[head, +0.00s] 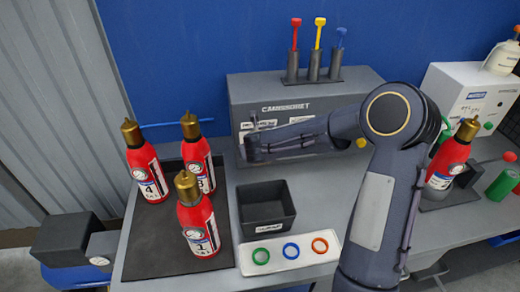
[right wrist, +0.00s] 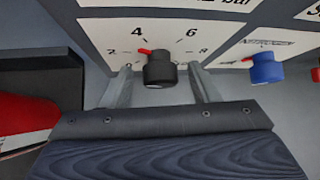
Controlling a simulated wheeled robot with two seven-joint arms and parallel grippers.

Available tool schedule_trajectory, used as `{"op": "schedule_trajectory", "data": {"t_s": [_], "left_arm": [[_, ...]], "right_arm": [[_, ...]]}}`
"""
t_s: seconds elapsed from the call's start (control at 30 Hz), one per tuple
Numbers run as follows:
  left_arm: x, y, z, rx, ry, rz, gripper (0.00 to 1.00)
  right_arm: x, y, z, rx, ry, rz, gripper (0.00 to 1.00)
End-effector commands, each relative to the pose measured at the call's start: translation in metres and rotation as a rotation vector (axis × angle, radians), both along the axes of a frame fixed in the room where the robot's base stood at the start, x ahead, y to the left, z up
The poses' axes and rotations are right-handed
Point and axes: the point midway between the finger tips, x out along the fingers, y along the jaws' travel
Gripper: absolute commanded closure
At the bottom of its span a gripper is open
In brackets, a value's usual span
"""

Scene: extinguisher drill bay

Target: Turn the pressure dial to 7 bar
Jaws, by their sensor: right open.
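In the right wrist view, the black pressure dial (right wrist: 159,69) sits on a white scale plate (right wrist: 103,35) with the numbers 2, 4, 6 and 8 readable. Its red pointer (right wrist: 146,51) points to the upper left, on the side of the 2 and 4; the exact reading is unclear. My right gripper (right wrist: 161,74) is open, with one finger on each side of the dial and visible gaps to it. In the head view, my right gripper (head: 250,142) is at the front of the grey cabinet (head: 300,96), and my arm hides the dial. My left gripper is not seen.
A blue knob (right wrist: 266,68) is right of the dial. Red extinguishers (head: 200,222) stand on a dark mat (head: 140,255). A black bin (head: 266,212) and a white tray with rings (head: 290,268) lie before the cabinet. Coloured tools (head: 317,35) stand on top.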

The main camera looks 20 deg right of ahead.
Motion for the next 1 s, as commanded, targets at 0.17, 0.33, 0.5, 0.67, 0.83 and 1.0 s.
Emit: {"op": "schedule_trajectory", "data": {"t_s": [0.17,0.33,0.5,0.67,0.83,1.0], "left_arm": [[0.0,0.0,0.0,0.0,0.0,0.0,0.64],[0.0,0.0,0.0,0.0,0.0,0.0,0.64],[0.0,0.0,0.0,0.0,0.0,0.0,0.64],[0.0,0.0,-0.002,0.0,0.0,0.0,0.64],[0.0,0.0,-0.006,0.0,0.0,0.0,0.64],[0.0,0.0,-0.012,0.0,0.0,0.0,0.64]], "right_arm": [[0.0,0.0,0.0,0.0,0.0,0.0,0.58],[0.0,0.0,0.0,0.0,0.0,0.0,0.8],[0.0,0.0,0.0,0.001,0.0,0.0,0.89],[0.0,-0.001,0.0,0.022,-0.007,-0.001,0.89],[-0.001,-0.002,0.0,0.091,-0.025,-0.002,0.89],[-0.001,-0.005,0.0,0.21,-0.057,-0.002,0.89]]}}
